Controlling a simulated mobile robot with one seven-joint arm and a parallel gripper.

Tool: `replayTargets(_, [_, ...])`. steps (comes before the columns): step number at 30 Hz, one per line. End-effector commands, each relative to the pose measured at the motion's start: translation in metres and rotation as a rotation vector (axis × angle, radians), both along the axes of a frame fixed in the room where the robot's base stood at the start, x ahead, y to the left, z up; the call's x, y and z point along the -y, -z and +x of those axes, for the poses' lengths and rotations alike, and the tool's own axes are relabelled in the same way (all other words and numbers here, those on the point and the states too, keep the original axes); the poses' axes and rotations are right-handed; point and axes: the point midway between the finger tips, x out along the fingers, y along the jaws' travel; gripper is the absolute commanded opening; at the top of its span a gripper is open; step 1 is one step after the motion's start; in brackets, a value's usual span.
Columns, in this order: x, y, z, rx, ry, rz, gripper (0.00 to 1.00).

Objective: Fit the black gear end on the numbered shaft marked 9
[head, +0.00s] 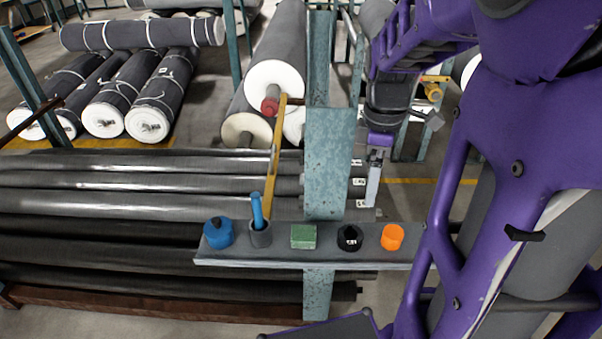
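The black gear end (349,239) sits on a narrow grey shelf (270,256), between a green block and an orange cap. Several long dark shafts (120,183) lie stacked behind the shelf. Small white labels show at the right ends of some upper shafts (358,182); their numbers are too small to read. My gripper (373,190) points down above and slightly right of the black gear end, beside the labelled shaft ends and apart from the gear end. I see it edge-on, so its opening is hidden.
The shelf also holds a blue round container (218,232), a grey cup (260,236) with a blue tool, the green block (303,237) and the orange cap (392,236). A teal post (329,160) stands left of my gripper. Large wrapped rolls (160,95) lie behind.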

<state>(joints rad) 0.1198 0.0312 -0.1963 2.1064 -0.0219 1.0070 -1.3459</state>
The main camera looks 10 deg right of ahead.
Motion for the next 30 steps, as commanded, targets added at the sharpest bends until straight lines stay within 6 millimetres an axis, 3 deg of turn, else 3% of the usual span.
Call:
replayTargets(7, [-0.006, 0.010, 0.003, 0.007, -0.054, 0.025, 1.00])
replayTargets(21, [-0.006, 0.106, 0.003, 0.006, -0.053, 0.024, 1.00])
replayTargets(30, [-0.007, 0.129, 0.005, 0.007, -0.054, 0.024, 1.00])
